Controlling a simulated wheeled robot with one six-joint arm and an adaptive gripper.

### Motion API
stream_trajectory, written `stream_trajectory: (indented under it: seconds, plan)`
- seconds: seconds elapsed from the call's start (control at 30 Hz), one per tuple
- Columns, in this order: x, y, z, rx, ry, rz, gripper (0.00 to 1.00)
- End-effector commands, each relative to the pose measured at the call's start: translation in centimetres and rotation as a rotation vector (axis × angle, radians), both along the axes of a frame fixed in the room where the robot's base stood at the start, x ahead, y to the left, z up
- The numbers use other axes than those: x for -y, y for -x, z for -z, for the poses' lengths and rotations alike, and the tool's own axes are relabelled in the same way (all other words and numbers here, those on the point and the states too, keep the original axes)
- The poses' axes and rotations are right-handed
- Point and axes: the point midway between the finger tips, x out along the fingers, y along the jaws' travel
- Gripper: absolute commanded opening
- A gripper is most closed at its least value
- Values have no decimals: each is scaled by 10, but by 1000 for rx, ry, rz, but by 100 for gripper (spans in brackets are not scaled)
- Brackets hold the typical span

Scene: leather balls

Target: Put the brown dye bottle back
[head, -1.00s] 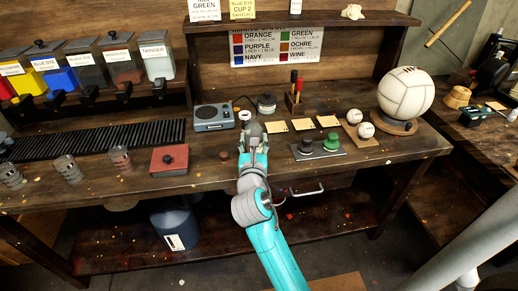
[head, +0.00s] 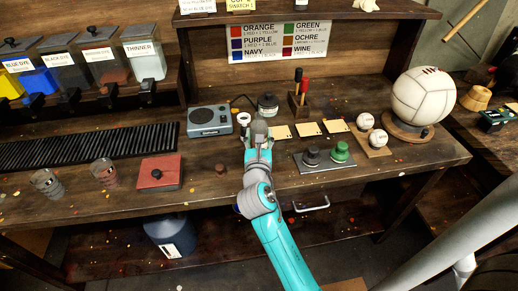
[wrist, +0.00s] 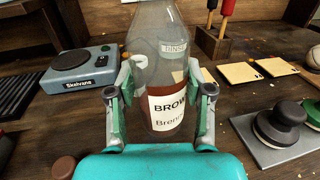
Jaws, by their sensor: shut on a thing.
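My gripper (wrist: 160,100) is shut on the brown dye bottle (wrist: 165,108), a clear bottle with reddish-brown liquid low inside and a white label reading "BROW". The bottle stands upright between the fingers. In the head view my gripper (head: 258,150) is over the bench, in front of the small radio-like box, and mostly hides the bottle. I cannot tell whether the bottle's base touches the bench. A small brown cap-like piece (head: 220,169) lies on the bench to the left of my gripper; it also shows in the wrist view (wrist: 64,167).
A grey box (head: 209,120) marked "Skelvane" stands behind left. A plate with black and green knobs (head: 325,159) lies to the right, with tan cards (head: 307,129) behind it. A red lidded box (head: 160,173) and glasses (head: 104,173) stand left. Dye dispensers (head: 144,60) line the back left.

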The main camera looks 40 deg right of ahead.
Motion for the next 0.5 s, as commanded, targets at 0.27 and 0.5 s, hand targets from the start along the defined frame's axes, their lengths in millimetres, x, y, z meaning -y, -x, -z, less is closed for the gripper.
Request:
stream_trajectory:
  seconds: [0.27, 0.5]
  plan:
    - [0, 0, 28, -2, 1, -1, 10]
    - [0, 0, 50, 1, 1, 0, 10]
